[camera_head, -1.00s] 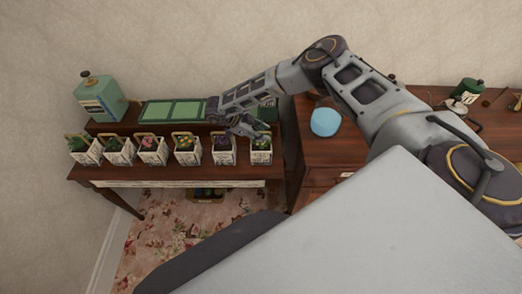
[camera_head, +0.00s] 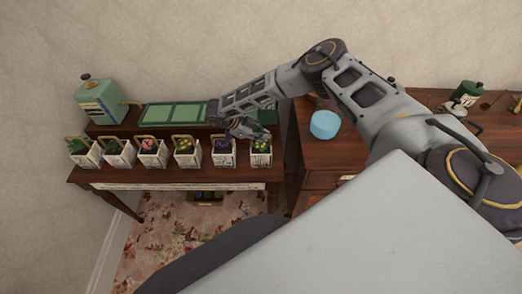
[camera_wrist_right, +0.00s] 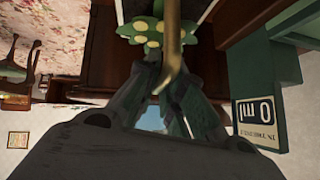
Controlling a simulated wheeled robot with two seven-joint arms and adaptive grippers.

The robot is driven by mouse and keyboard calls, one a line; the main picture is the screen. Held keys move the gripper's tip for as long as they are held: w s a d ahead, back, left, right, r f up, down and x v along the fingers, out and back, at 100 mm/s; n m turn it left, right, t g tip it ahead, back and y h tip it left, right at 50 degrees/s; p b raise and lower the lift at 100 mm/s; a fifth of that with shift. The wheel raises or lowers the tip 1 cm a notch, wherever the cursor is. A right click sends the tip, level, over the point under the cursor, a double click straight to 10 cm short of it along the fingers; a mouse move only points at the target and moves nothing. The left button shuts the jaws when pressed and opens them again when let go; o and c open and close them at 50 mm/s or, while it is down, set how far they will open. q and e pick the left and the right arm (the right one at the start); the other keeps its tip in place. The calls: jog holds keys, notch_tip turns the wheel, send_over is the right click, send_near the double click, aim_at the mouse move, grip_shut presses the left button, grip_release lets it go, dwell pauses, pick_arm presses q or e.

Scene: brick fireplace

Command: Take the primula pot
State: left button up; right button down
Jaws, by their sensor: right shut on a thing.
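A row of white pots with upright tan handles stands on the wooden table. The rightmost pot (camera_head: 260,158) holds pale yellow flowers with green leaves, which also show in the right wrist view (camera_wrist_right: 142,30). I take it for the primula pot, though its label is too small to read. My right gripper (camera_head: 262,136) is over this pot, shut on its handle (camera_wrist_right: 173,45). It also shows in the right wrist view (camera_wrist_right: 165,88). The pot still appears to stand on the table. My left gripper is not in view.
A green canister (camera_head: 100,103) is at the back left. A light blue round object (camera_head: 324,124) sits on the cabinet to the right.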

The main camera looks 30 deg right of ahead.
notch_tip(320, 180, up, 9)
jog(key=shift+r+b, duration=0.1)
jog(key=shift+b, duration=0.35)
jog(key=shift+r, duration=0.45)
jog(key=shift+a, duration=0.1)
dwell(0.4)
